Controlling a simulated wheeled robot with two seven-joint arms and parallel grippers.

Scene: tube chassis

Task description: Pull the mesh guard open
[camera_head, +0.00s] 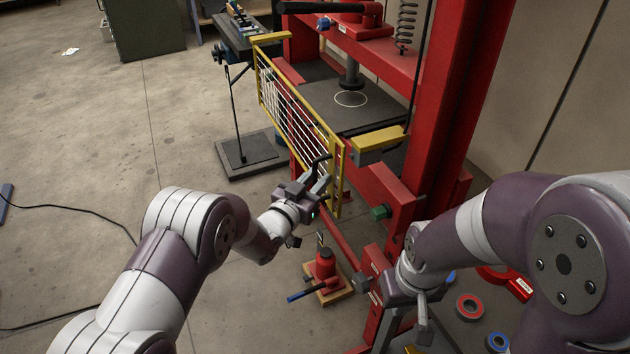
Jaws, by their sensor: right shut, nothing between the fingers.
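The mesh guard (290,110) is a yellow-framed panel of pale bars on the left side of the red press (450,110). It stands upright, with its near end by the yellow bracket (380,140). My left gripper (322,176) is at the guard's near end, beside a dark handle (318,160). The fingers overlap the handle in the picture, and I cannot tell whether they are closed on it. My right gripper (424,335) is shut and empty, pointing down at the lower right in front of the press, away from the guard.
A red bottle jack (325,265) with a blue-ended lever stands on a wooden board below the guard. Red and blue rings (469,307) lie at the lower right. A workbench (235,32) stands behind the guard. Floor at the left is mostly clear, with a black cable (90,212).

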